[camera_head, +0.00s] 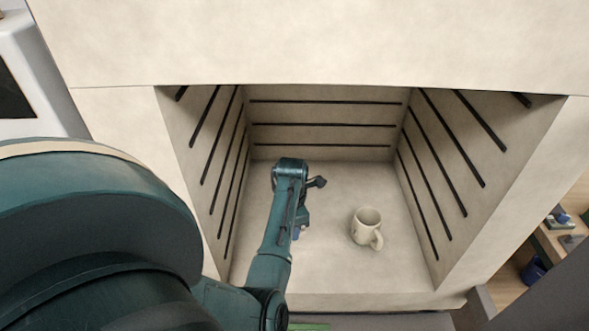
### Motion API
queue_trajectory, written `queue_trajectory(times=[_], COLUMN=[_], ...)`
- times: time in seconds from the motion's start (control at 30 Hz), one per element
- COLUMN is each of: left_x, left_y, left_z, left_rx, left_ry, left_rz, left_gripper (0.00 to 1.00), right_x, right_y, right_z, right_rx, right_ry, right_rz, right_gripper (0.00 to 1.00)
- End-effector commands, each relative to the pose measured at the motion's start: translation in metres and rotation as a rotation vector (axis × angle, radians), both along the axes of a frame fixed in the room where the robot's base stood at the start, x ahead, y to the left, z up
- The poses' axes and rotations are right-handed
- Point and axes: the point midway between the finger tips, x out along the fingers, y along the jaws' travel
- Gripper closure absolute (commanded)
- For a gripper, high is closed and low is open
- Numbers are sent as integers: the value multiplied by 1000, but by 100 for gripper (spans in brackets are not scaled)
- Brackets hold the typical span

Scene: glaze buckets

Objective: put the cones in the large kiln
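The large kiln (340,275) stands open in front of me, with a pale chamber. My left arm reaches into it from the left. My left gripper (300,228) is inside the chamber, partly hidden behind my own forearm, and its fingers are too small and covered to read. A small bluish bit shows at its lower end; I cannot tell whether it is a cone or part of the gripper. I make out no cone clearly. My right gripper is not in view.
A cream mug (366,227) stands upright on the kiln floor, right of my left gripper. Dark element rods line the back and side walls. The floor around the mug is bare. At far right, a wooden shelf (515,275) holds a dark blue bucket (535,270) and small items.

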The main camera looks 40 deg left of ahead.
Motion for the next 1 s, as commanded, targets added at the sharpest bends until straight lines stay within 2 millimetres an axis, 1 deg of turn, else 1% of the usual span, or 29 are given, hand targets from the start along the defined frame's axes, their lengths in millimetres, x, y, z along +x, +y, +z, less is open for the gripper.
queue_trajectory(times=[0.1, 0.23, 0.3, 0.53, 0.67, 0.7, 0.93, 1.0], left_x=[-1, -1, -1, 0, -1, 0, 0, 0], left_y=[0, 0, 0, 0, 0, 0, 0, 0], left_z=[-17, -32, -36, -36, -40, -39, -39, -39], left_rx=[-1, 0, 0, 0, -1, 0, 0, 0], left_ry=[5, 4, 1, 1, 2, 1, 1, 1], left_rz=[0, 0, 0, 1, 1, 1, 1, 1], left_gripper=[95, 95, 95, 95, 95, 68, 50, 50], right_x=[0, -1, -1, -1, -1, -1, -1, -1], right_y=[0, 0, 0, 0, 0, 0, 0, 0], right_z=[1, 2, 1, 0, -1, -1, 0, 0], right_rx=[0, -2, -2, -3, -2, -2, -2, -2], right_ry=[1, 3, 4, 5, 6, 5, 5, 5], right_rz=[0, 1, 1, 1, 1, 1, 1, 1], right_gripper=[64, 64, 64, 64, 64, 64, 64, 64])
